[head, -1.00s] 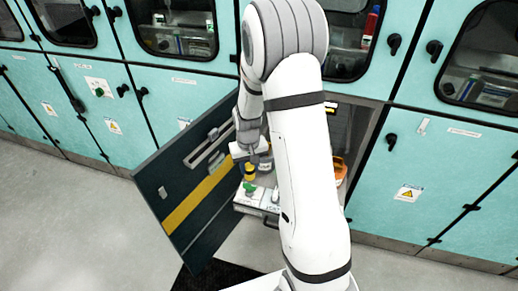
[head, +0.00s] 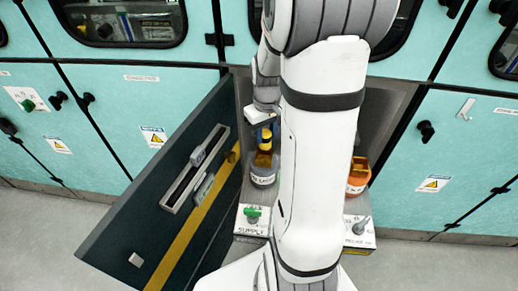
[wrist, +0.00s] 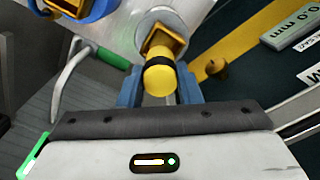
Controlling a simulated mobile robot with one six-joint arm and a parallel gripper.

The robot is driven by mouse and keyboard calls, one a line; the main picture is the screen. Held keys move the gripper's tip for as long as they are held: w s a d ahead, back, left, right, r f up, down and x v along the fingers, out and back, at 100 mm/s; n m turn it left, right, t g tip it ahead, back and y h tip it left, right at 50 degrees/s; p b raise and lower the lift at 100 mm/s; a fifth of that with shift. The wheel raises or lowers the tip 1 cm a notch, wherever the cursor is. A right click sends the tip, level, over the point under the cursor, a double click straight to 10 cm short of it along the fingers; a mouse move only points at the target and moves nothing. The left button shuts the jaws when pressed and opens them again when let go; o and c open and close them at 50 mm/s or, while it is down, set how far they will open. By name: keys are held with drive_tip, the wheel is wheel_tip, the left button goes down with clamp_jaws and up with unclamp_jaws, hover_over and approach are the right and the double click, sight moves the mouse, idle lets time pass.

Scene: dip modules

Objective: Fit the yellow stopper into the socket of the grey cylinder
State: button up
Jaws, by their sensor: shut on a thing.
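My gripper (wrist: 160,88) is shut on the yellow stopper (wrist: 160,82), its blue fingers on either side of it. The stopper has a rounded yellow end and a black band. Beyond it in the wrist view is the grey cylinder (wrist: 155,17), with an amber squarish part (wrist: 165,40) at its top. In the head view, the stopper (head: 264,145) is over the labelled cylinder (head: 263,179), close above or touching the amber part. Whether any of it is inside the socket cannot be told. My arm hides part of the scene.
The dark cabinet door (head: 150,190) stands open at left. An orange container (head: 357,177) is right of my arm. A green-handled valve (head: 252,213) sits on the supply panel (head: 250,228) in front. A grey knob (head: 361,225) is at right.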

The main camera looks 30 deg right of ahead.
sight(264, 148)
wheel_tip(264, 148, down, 2)
drive_tip(key=shift+w+a+f, duration=0.1)
drive_tip(key=shift+w+f, duration=0.05)
drive_tip(key=shift+f, duration=0.05)
drive_tip(key=shift+a+f, duration=0.1)
drive_tip(key=shift+f, duration=1.85)
drive_tip(key=shift+c, duration=0.4)
drive_tip(key=shift+f+b, duration=0.3)
drive_tip(key=o, duration=1)
drive_tip(key=shift+r, duration=0.1)
drive_tip(key=shift+o, duration=0.2)
